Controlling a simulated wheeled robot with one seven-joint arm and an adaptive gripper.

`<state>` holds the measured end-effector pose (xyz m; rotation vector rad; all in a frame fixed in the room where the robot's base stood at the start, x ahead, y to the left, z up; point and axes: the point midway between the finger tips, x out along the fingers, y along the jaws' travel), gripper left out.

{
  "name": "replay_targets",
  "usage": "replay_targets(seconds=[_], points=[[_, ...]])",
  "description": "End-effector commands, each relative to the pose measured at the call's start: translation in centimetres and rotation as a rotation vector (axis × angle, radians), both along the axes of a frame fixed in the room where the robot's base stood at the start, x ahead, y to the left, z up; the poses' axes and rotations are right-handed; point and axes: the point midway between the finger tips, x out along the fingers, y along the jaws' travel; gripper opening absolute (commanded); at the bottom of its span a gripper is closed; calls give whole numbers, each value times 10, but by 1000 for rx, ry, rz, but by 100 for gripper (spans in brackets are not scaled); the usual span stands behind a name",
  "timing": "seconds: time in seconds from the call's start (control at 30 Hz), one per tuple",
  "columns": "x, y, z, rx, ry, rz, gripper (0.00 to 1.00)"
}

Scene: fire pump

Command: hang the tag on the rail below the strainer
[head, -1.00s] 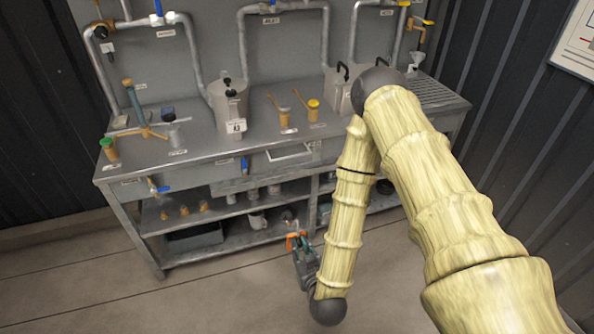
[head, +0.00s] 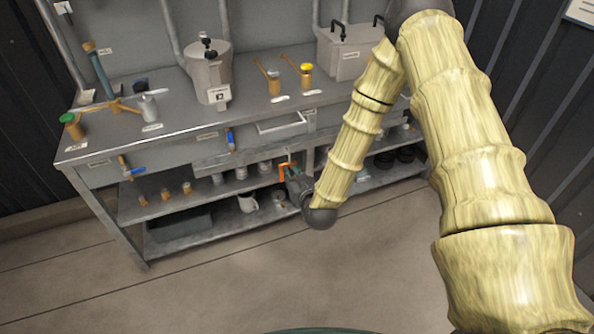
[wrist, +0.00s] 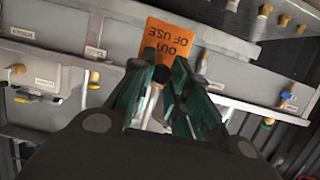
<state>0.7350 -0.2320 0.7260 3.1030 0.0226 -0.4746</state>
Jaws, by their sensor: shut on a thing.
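My gripper (head: 288,174) is shut on an orange tag (head: 283,173) in front of the bench's upper shelf. A long grey rail (head: 225,161) runs along the bench front below the worktop. The tag is near it in the head view; I see no clear contact. A grey canister with a black knob (head: 211,75) stands on the worktop above. The labels are too small to tell which fitting is the strainer.
The floor (head: 250,270) before the bench is clear.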

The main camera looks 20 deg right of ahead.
Motion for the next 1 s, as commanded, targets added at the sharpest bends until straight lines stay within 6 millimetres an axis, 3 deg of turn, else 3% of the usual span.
replay_targets(seconds=[0.07, 0.3, 0.53, 1.0], points=[[19, -10, -12, 0, -4, 1, 2], [60, -31, -14, -3, 0, 11, 2], [75, -41, -10, -3, 3, 18, 2], [96, -40, -10, -2, 5, 17, 2]])
